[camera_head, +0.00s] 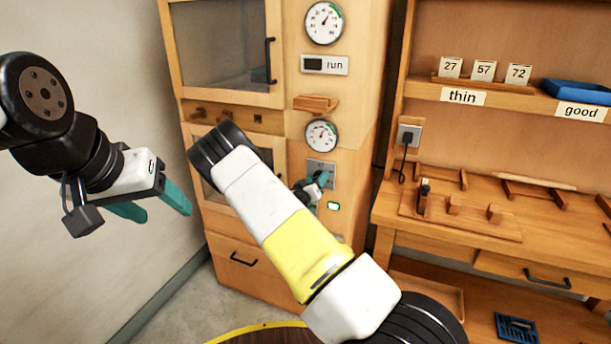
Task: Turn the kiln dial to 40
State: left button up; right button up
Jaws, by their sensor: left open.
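The wooden kiln cabinet (352,60) stands in the middle. It has a round upper gauge (323,22) and a round lower gauge (321,135), each with a green section and a needle; their numbers are too small to read. Below the lower gauge is a small grey panel (321,167). My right gripper (321,178) is at this panel, its teal fingertips in front of it and covering any knob there. I cannot tell whether it touches or grips anything. My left gripper (160,207) is open and empty, left of the cabinet and well away from it.
A green-lit indicator (334,206) is below the panel. The workbench (480,225) at right holds wooden fixtures. Its shelf carries number cards (484,70) and a blue tray (580,92).

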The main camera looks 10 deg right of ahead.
jog(key=shift+o, duration=0.4)
jog(key=v, duration=0.7)
jog(key=shift+s+a, duration=0.25)
jog(key=shift+s, duration=0.05)
